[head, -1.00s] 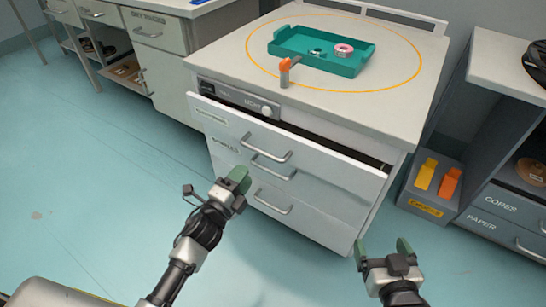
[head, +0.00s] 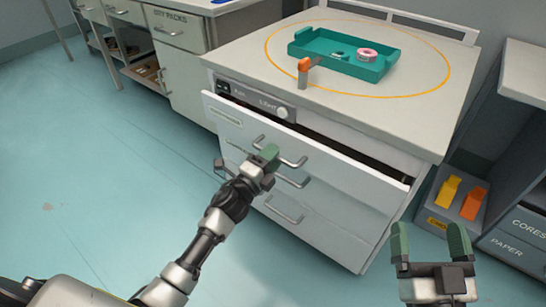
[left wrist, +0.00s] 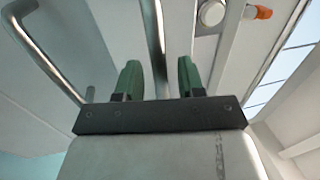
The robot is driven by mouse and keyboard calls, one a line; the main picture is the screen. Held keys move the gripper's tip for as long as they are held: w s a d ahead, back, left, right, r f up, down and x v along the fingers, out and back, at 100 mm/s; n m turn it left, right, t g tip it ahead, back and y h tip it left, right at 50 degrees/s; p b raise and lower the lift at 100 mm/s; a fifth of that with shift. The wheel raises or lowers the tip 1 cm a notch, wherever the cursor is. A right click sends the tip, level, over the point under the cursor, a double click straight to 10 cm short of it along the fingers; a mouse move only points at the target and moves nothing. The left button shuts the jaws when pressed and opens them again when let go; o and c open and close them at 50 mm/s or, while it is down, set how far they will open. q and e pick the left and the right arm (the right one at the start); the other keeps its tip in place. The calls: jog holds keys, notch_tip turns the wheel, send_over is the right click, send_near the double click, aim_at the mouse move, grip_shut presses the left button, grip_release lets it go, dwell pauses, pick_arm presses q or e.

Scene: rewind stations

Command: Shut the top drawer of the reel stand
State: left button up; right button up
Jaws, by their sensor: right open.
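The reel stand is a white cabinet with several drawers. Its top drawer (head: 232,124) stands a little pulled out, with a dark gap along its upper edge. The drawer has a metal bar handle (head: 292,163). My left gripper (head: 268,155) is at this handle, covering part of it. In the left wrist view the fingers (left wrist: 158,78) are apart, and the handle bar (left wrist: 156,40) runs between them in the picture; contact cannot be told. My right gripper (head: 431,243) is open and empty, in front of the stand's right side.
On the stand top are a teal tray (head: 305,50) with a pink-and-white reel (head: 367,54) and an orange-tipped post (head: 303,75). A grey shelf unit (head: 510,150) and a bin with yellow and orange items stand right.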

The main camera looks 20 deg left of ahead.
pick_arm(q)
jog(key=shift+w+d+r, duration=0.1)
jog(key=shift+w, duration=0.15)
grip_shut()
